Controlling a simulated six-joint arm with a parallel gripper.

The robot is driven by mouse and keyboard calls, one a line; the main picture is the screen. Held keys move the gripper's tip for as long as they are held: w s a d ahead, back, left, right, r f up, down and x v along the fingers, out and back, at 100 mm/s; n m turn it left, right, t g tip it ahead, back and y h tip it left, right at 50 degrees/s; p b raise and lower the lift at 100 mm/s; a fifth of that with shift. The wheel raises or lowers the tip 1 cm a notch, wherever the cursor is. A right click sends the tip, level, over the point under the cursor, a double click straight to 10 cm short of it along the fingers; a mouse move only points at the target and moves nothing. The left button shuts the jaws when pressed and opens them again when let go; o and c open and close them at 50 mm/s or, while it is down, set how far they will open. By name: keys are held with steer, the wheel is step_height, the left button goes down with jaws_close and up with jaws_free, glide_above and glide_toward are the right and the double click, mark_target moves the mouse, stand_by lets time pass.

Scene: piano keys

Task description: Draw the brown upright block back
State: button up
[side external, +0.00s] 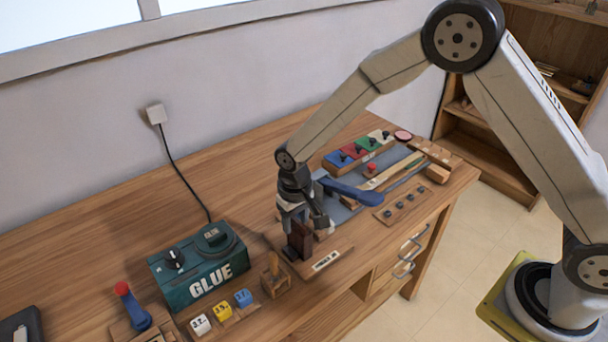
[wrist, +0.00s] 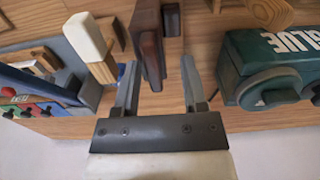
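The brown upright block (side external: 300,241) stands on a wooden base with a small label plate, near the front edge of the bench. In the wrist view the dark brown block (wrist: 151,52) shows between the two fingers. My gripper (side external: 304,217) points down over the top of the block. In the wrist view my gripper (wrist: 159,82) is open, with a gap between the block and the finger on each side. The block's lower part and its base are mostly hidden in the wrist view.
A green GLUE box (side external: 198,266) stands to the left, with a wooden peg block (side external: 275,279) and lettered cubes (side external: 222,310) before it. A blue-handled tool (side external: 350,191) and a white-topped piece (wrist: 88,38) lie close by. Coloured switch panels (side external: 358,152) are behind right.

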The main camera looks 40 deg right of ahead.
steer(key=shift+r, duration=0.15)
steer(key=shift+r, duration=3.75)
steer(key=s+d+r+t, duration=0.2)
steer(key=s+d, duration=1.2)
steer(key=s, duration=0.2)
steer(key=shift+s+t, duration=0.3)
steer(key=shift+s, duration=0.1)
